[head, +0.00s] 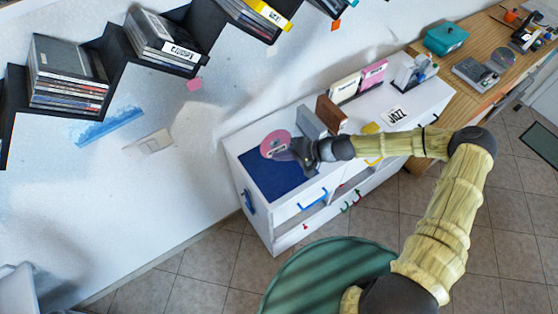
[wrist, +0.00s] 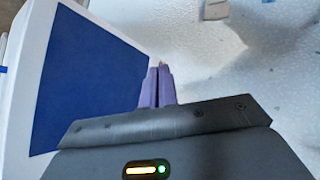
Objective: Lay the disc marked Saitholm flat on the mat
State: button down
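A pink disc (head: 274,144) with a pale centre shows in the head view at the tip of my gripper (head: 291,152), tilted up above the blue mat. I cannot read its marking. In the wrist view the purple fingers of my gripper (wrist: 157,88) are close together, with only a thin sliver beyond their tips, which fits the disc seen edge-on. The dark blue mat (head: 262,178) lies on the left end of the white cabinet top, partly hidden by my gripper. It also shows in the wrist view (wrist: 85,80), left of the fingers, with its surface bare.
A grey upright block (head: 311,122) and a brown one (head: 331,114) stand right of the mat. Stepped black shelves (head: 113,55) with discs hang on the wall. A green round table (head: 325,275) stands in front.

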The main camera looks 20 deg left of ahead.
aim_at(280, 179)
jog(key=shift+s+a, duration=0.1)
jog(key=shift+s, duration=0.1)
jog(key=shift+f, duration=0.15)
notch_tip(280, 179, down, 10)
jog(key=b, duration=0.6)
jog(key=shift+b, duration=0.3)
jog(key=shift+w, duration=0.15)
jog(key=c, duration=1.8)
grip_release()
jog(key=shift+s+a, duration=0.1)
jog(key=shift+s, duration=0.1)
jog(key=shift+c, duration=0.2)
jog(key=shift+w+d+r, duration=0.2)
jog(key=shift+d, duration=0.2)
jog(key=shift+p+v, duration=0.35)
jog(key=shift+v, duration=0.45)
jog(key=shift+p+v, duration=0.65)
jog(key=shift+v, duration=2.3)
jog(key=shift+s, duration=0.1)
